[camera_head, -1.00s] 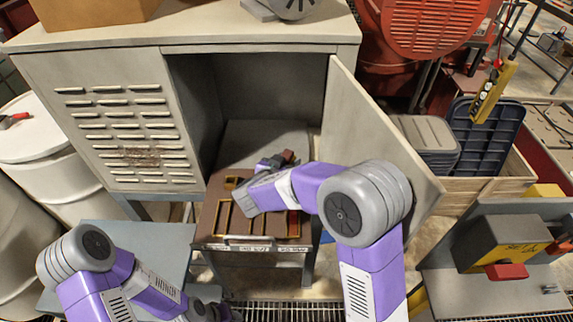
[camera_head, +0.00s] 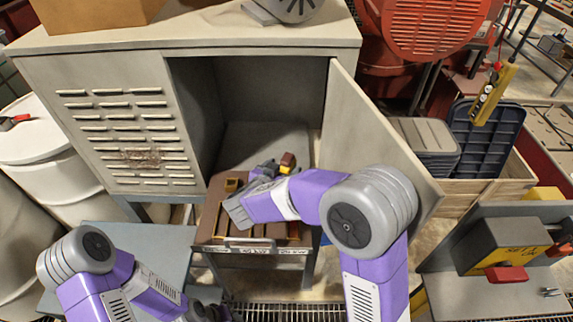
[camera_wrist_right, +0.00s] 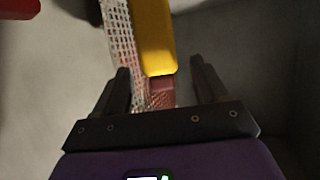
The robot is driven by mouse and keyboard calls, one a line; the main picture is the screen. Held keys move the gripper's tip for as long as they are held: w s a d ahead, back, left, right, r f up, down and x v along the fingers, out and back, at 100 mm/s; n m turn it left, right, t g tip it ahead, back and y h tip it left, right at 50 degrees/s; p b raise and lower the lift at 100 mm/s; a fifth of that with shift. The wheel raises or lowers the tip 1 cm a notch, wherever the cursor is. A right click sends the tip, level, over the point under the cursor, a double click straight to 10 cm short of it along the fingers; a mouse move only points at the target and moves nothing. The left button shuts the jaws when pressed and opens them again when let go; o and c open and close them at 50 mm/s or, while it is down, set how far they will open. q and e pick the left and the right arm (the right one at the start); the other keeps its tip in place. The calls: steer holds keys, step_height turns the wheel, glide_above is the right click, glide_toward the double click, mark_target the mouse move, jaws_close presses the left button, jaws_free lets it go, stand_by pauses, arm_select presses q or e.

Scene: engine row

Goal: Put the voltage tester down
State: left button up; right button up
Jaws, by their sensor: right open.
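A small yellow thing with a red-brown end, apparently the voltage tester (camera_head: 287,161), shows at the tips of my right gripper (camera_head: 265,169), in front of the open cabinet. In the right wrist view the yellow body (camera_wrist_right: 153,38) lies ahead between the two dark fingers of my right gripper (camera_wrist_right: 160,88). The fingers stand apart, with gaps on both sides of it. I cannot tell whether it rests on a surface. My left arm is at the lower left; its gripper end (camera_head: 207,311) is small and dark at the bottom edge.
A brown tray top (camera_head: 212,218) lies below my right forearm. The grey cabinet (camera_head: 135,130) has its door (camera_head: 375,140) swung open at right, close to my right arm. A yellow pendant (camera_head: 494,92) hangs at right. A pale mesh strip (camera_wrist_right: 120,40) runs beside the yellow body.

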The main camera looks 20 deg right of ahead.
steer(key=v, duration=0.8)
steer(key=shift+s+p, duration=0.2)
steer(key=shift+p, duration=0.1)
steer(key=shift+a, duration=0.1)
